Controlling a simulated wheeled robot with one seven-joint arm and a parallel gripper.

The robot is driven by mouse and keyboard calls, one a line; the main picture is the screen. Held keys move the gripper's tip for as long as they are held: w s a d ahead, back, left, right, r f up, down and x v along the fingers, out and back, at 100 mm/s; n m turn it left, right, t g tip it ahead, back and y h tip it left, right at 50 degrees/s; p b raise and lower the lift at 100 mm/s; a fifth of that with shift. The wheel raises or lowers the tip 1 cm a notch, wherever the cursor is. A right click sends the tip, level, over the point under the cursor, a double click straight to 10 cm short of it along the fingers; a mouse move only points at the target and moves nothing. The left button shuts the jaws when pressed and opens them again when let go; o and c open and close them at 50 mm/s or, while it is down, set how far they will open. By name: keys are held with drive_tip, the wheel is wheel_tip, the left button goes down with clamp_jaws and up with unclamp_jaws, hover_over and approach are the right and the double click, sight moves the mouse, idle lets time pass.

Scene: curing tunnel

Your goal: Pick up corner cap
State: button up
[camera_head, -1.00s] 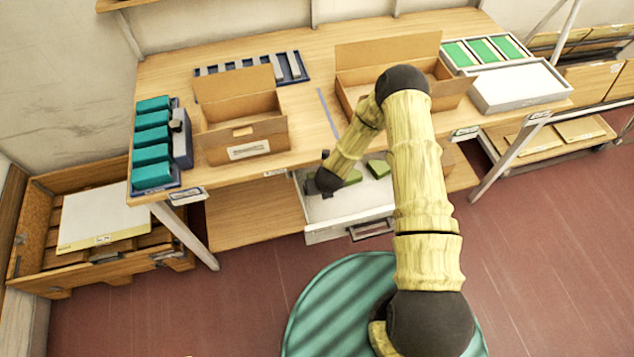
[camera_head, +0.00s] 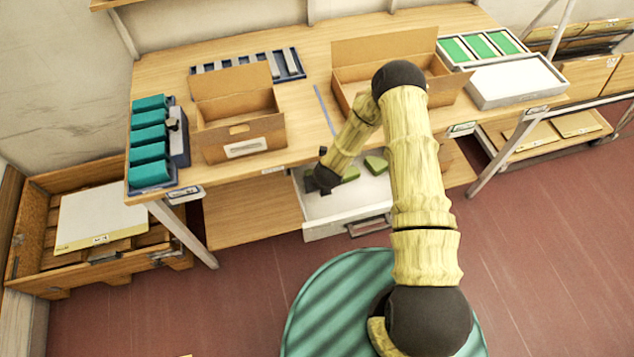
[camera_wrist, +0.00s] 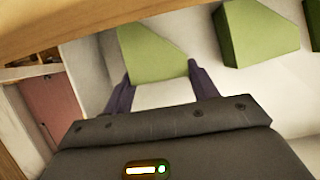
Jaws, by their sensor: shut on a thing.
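The corner caps are green wedge-shaped blocks in an open white drawer (camera_head: 335,208) under the table. My gripper (camera_wrist: 162,82) is shut on one green corner cap (camera_wrist: 152,52), with a dark finger at each side of it in the wrist view. A second cap (camera_wrist: 258,35) lies apart to the right of it, and part of another shows at the right edge. In the head view my gripper (camera_head: 318,182) is low in the drawer, and caps (camera_head: 376,165) show to its right. My wrist hides part of the held cap there, and I cannot tell whether it touches the drawer floor.
The drawer front and the wooden table edge are close around my gripper. On the table stand two open cardboard boxes (camera_head: 243,140), a rack of teal blocks (camera_head: 150,142), a blue slotted tray (camera_head: 290,66) and a white tray (camera_head: 515,85). A wooden crate (camera_head: 35,235) stands at left.

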drive_tip(key=shift+r, duration=0.1)
drive_tip(key=shift+r+b, duration=0.5)
drive_tip(key=shift+b, duration=0.05)
drive_tip(key=s, duration=0.1)
drive_tip(key=s+b, duration=0.1)
drive_tip(key=s+d, duration=0.1)
drive_tip(key=s, duration=0.1)
drive_tip(key=shift+d+f+b, duration=0.1)
drive_tip(key=shift+f+b, duration=0.15)
drive_tip(key=shift+b, duration=0.15)
wheel_tip(320, 180, up, 14)
drive_tip(key=shift+r+b, duration=0.15)
drive_tip(key=shift+b, duration=0.15)
drive_tip(key=shift+w, duration=0.1)
